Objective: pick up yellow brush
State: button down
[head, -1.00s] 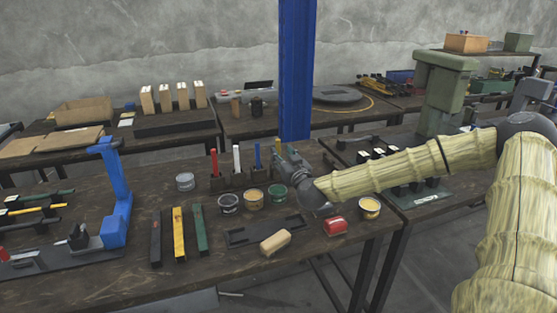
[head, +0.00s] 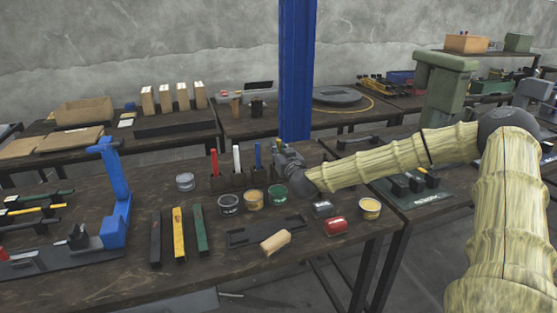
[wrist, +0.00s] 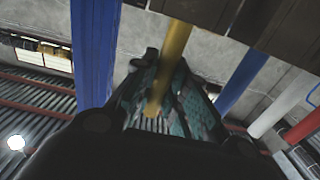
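The yellow brush (wrist: 174,48) shows in the wrist view as a yellow handle running down from the top between my fingers. My gripper (wrist: 168,72) has its teal-patterned fingers close together, one on each side of the handle, and looks shut on it. In the head view a small yellow tip of the brush (head: 278,144) shows above my gripper (head: 282,157), which is at the right end of the row of upright brushes. The lower part of the brush is hidden behind my gripper there.
Red (head: 214,162), white (head: 237,158) and blue (head: 258,154) brushes stand upright to the left. Several open paint tins, including a green one (head: 277,194), stand in front. A blue post (head: 297,75) rises behind. Dark, yellow and green bars lie at the front left.

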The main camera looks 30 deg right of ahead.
jog(key=shift+r, duration=0.1)
jog(key=shift+r+p, duration=0.45)
jog(key=shift+r, duration=4.45)
jog(key=shift+r, duration=0.1)
